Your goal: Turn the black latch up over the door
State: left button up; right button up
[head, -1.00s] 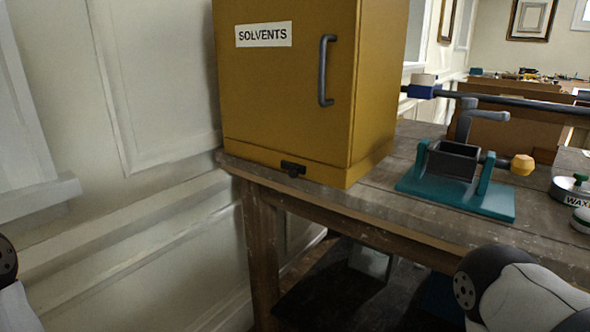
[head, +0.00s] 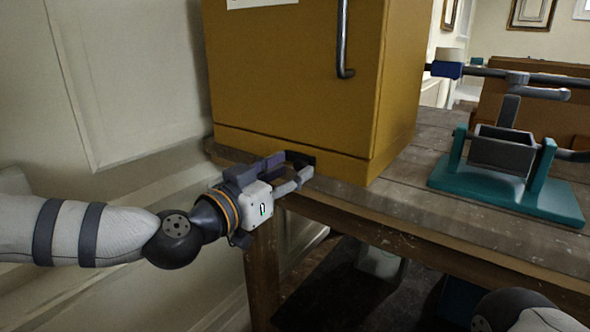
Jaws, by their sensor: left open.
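The yellow cabinet door (head: 270,75) is closed, with a grey bar handle (head: 343,45) on its right side. The black latch (head: 301,158) is low on the cabinet front, on the strip below the door. It is partly hidden by my left gripper (head: 293,168), so its angle is hard to tell. My left gripper comes in from the left, open, with its fingertips at the latch. I cannot tell whether they touch it. My right gripper is out of view; only part of my right arm shows at the bottom right.
The cabinet stands on a worn wooden table (head: 400,205), near its front left edge. A teal-based vise-like fixture (head: 505,190) stands to the right, with a long dark bar behind it. A panelled wall (head: 130,80) is close on the left.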

pick_arm(q)
jog(key=shift+x, duration=1.1)
grip_shut()
